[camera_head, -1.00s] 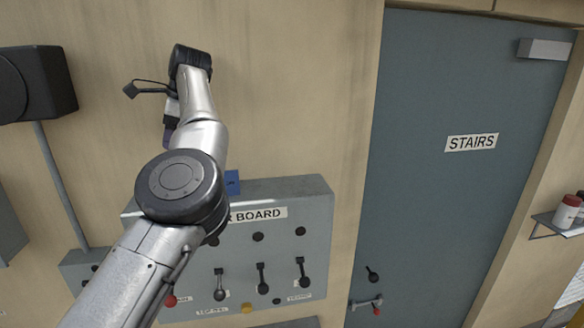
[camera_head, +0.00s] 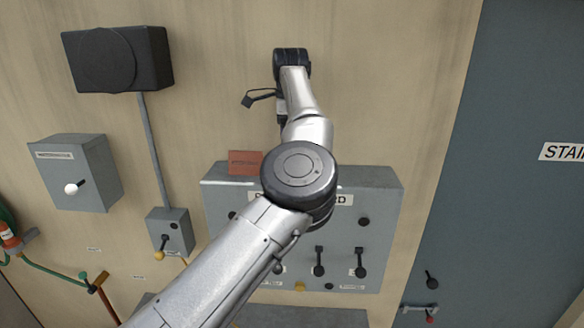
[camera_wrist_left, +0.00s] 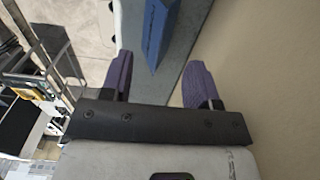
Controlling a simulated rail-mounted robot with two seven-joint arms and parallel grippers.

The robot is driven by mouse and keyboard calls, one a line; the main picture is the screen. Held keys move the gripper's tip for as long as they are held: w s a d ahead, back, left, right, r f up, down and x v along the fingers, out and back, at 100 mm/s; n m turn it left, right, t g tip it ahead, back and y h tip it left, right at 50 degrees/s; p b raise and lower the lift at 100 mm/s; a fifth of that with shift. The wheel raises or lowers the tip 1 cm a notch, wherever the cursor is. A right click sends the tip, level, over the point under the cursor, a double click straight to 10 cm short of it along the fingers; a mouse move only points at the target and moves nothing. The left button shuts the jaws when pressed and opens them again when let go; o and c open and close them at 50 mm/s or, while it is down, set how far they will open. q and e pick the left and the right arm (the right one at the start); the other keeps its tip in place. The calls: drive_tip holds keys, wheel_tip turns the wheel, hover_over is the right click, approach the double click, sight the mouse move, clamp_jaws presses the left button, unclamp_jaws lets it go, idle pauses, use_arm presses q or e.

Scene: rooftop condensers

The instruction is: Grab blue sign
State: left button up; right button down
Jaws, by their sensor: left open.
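The blue sign (camera_wrist_left: 158,30) shows in the left wrist view as a solid blue piece on top of the grey board. Its near corner points down between my finger tips. In the head view my own arm hides it. My left gripper (camera_wrist_left: 157,74) is open, with two purple fingers spread and nothing between their pads. The sign appears just beyond the fingertips, apart from them. In the head view my left arm reaches up across the board, and its hand is mostly hidden above the board.
A red sign (camera_head: 245,163) stands on the top left of the grey switch board (camera_head: 385,205). A black box (camera_head: 118,58), a grey lever box (camera_head: 76,170) and a small switch box (camera_head: 170,232) are on the wall to the left. A blue-grey door (camera_head: 500,220) is at right.

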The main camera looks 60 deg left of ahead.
use_arm(q)
drive_tip(key=f, duration=0.2)
drive_tip(key=f+p, duration=0.1)
drive_tip(key=f, duration=0.1)
drive_tip(key=shift+w+d+f, duration=0.1)
drive_tip(key=shift+w+d, duration=0.05)
drive_tip(key=shift+d, duration=0.05)
drive_tip(key=shift+f+p, duration=0.35)
drive_tip(key=shift+f, duration=0.2)
drive_tip(key=c, duration=1)
drive_tip(key=shift+r, duration=0.1)
